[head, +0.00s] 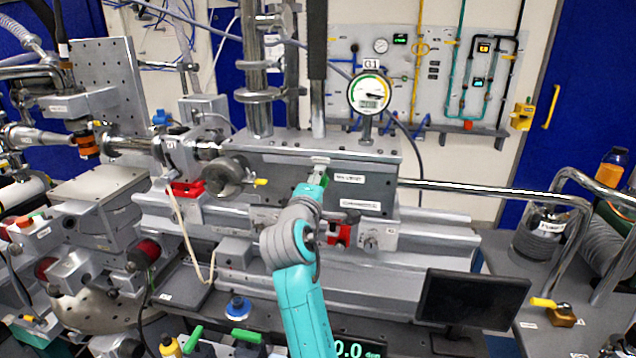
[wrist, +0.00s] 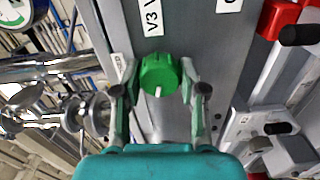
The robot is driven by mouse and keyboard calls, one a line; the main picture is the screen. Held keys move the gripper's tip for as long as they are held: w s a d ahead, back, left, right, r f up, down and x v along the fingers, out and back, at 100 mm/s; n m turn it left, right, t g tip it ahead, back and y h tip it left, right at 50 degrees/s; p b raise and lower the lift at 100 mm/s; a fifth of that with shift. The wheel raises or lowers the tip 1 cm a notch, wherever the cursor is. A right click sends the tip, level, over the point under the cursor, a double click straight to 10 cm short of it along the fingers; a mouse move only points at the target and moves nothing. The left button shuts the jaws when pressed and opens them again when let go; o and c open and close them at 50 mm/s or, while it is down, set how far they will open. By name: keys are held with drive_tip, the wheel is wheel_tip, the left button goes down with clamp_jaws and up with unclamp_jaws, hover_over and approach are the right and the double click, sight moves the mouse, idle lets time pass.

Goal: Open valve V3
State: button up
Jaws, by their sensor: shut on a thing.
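The V3 valve knob (wrist: 160,72) is round and green with a white pointer line, which points toward the bottom of the wrist picture. Beside it is a white label (wrist: 152,18) starting "V3 V"; the rest is cut off. My gripper (wrist: 161,91) has one finger on each side of the knob and is shut on it. In the head view my gripper (head: 318,178) is at the front face of the grey chamber block (head: 270,158), and it mostly hides the knob there.
A round gauge (head: 369,92) marked G1 stands above the block. Red-handled parts (head: 340,234) sit just below my gripper. A steel handwheel (head: 228,177) is to the left, a dark monitor (head: 472,298) at lower right. A long steel rail (head: 480,190) runs right.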

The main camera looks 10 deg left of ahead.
drive_tip(key=n, duration=0.4)
drive_tip(key=shift+f+n, duration=0.1)
drive_tip(key=shift+n, duration=0.2)
drive_tip(key=n, duration=0.4)
drive_tip(key=shift+n, duration=0.3)
drive_tip(key=o, duration=1.1)
drive_tip(key=shift+s, duration=0.15)
drive_tip(key=s, duration=1.1)
drive_tip(key=shift+s+a, duration=0.2)
drive_tip(key=shift+s, duration=0.2)
